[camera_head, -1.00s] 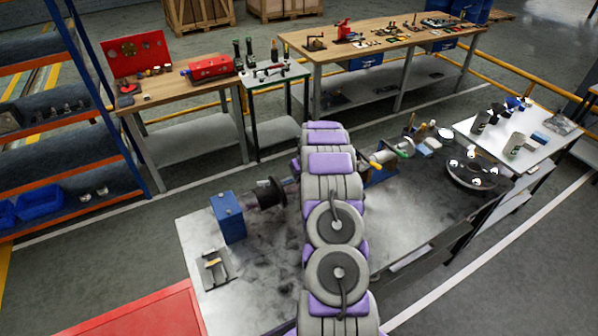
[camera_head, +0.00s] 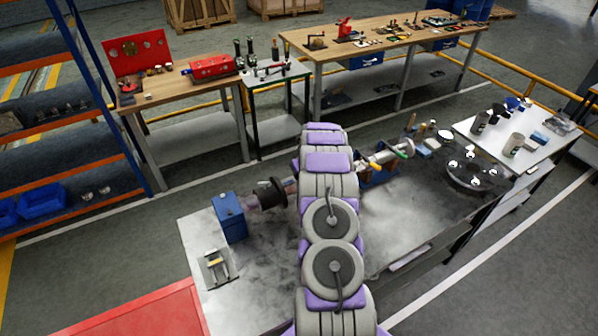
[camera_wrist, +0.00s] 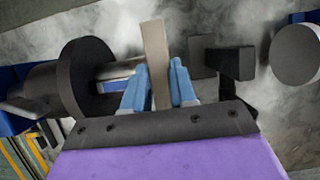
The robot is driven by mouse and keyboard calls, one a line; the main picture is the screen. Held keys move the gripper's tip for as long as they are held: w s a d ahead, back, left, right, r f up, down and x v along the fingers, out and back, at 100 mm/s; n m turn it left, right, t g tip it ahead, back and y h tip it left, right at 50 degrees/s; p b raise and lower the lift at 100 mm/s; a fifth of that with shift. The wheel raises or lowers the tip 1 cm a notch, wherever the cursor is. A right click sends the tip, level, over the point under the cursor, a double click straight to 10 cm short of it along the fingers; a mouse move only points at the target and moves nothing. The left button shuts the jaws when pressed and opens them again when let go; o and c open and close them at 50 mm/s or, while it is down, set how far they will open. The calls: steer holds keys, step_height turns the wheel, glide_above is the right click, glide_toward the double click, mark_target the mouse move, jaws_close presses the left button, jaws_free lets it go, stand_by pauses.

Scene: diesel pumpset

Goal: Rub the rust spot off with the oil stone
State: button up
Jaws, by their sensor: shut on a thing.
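An oil stone (camera_wrist: 155,50), a pale grey-beige bar, stands between the blue fingers of my gripper (camera_wrist: 158,82) in the wrist view. The gripper is shut on it. The stone's upper end sticks out past the fingertips, over or close to a pale metal shaft (camera_wrist: 112,72); I cannot tell whether they touch. A dark round flange (camera_wrist: 88,82) sits on the shaft to the left of the stone and also shows in the head view (camera_head: 268,194). My arm hides the gripper and stone in the head view. I cannot make out the rust spot.
A dark block (camera_wrist: 234,64) stands right of the gripper in the wrist view. In the head view, a blue block (camera_head: 230,217) stands at the bench's left, and a black round plate (camera_head: 472,170) with shiny balls lies at its right. The bench front (camera_head: 275,275) has bare room.

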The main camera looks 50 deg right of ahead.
steer(key=shift+s+a, duration=0.1)
steer(key=shift+s, duration=0.1)
steer(key=shift+w+d+p, duration=0.15)
steer(key=shift+w+p, duration=0.35)
steer(key=shift+w+d+p, duration=0.15)
steer(key=shift+w+p, duration=0.35)
steer(key=shift+w+d+f, duration=0.1)
steer(key=shift+w+f, duration=0.05)
steer(key=shift+w, duration=0.05)
steer(key=shift+s+r+p, duration=0.1)
steer(key=shift+r+p, duration=2.1)
steer(key=shift+r, duration=1.35)
steer(key=shift+f, duration=0.1)
